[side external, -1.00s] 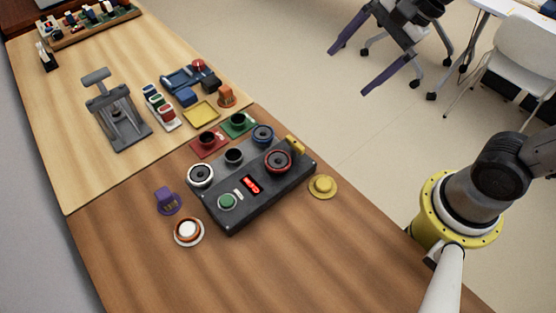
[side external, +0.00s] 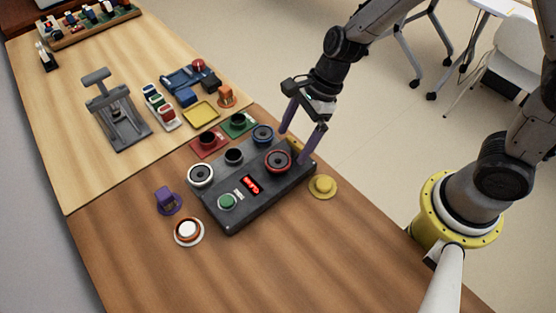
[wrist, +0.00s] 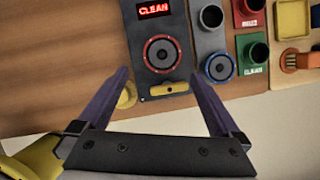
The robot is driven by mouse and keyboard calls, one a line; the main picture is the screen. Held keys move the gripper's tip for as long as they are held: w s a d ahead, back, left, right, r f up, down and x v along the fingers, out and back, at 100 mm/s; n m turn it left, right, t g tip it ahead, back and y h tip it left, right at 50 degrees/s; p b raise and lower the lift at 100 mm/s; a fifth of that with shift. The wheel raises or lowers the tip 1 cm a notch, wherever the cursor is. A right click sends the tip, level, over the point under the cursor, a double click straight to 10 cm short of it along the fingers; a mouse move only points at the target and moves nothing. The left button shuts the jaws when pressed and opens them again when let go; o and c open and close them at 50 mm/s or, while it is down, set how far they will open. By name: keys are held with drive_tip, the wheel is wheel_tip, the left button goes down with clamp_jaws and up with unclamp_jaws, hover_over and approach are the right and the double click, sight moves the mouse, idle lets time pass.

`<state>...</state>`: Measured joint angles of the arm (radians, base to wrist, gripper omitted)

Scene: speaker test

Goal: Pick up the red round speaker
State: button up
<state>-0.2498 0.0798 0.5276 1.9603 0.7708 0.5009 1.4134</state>
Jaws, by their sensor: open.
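The red round speaker (side external: 278,161), a red ring around a dark cone, sits on the dark grey test box (side external: 272,198). In the wrist view the red round speaker (wrist: 161,54) lies just beyond the fingertips, roughly midway between them. My gripper (side external: 293,147) has its two purple fingers spread and pointing down near the box's far right end. They look empty; the wrist view shows my gripper (wrist: 160,77) with a wide gap. How high the tips are above the box is hard to tell.
A blue-ringed speaker (side external: 262,135) and a small yellow bar (side external: 297,144) are close to the fingers. A yellow round piece (side external: 322,186) lies right of the box.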

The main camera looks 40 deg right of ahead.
sight(280, 159)
drive_tip(key=shift+w+a+x, duration=0.1)
drive_tip(key=shift+a+x, duration=0.1)
drive_tip(key=shift+x, duration=1.3)
drive_tip(key=shift+w+a+x, duration=0.15)
drive_tip(key=shift+a+x, duration=0.05)
drive_tip(key=shift+x, duration=1.25)
drive_tip(key=shift+r, duration=0.15)
drive_tip(key=c, duration=1.4)
drive_tip(key=shift+o, duration=0.2)
drive_tip(key=shift+r, duration=0.1)
drive_tip(key=shift+r, duration=0.1)
